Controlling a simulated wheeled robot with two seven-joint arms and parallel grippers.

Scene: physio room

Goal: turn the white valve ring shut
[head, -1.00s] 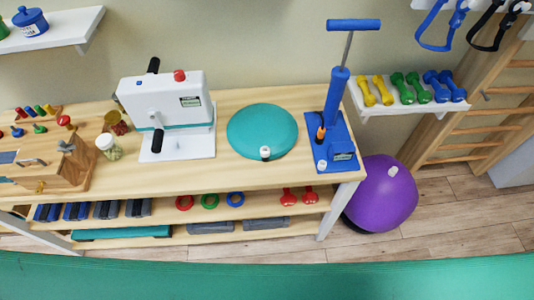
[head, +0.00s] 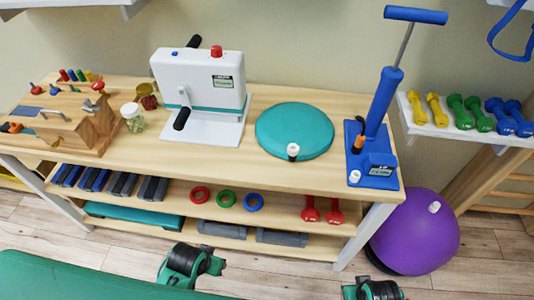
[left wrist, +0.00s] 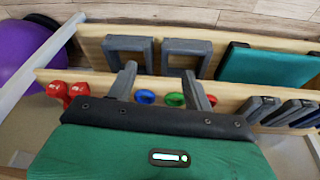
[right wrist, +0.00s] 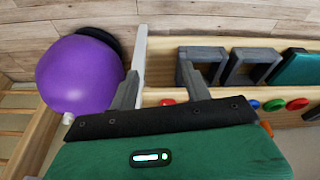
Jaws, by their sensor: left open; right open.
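A teal round cushion (head: 280,132) lies flat on the wooden table.
A white crank device (head: 199,85) and a jar (head: 133,118) stand left on the table. Dumbbells (head: 441,110) sit on a wall shelf. A purple ball (head: 415,235) rests beside the table leg (head: 362,237). A green padded surface (head: 70,278) lies at front left.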

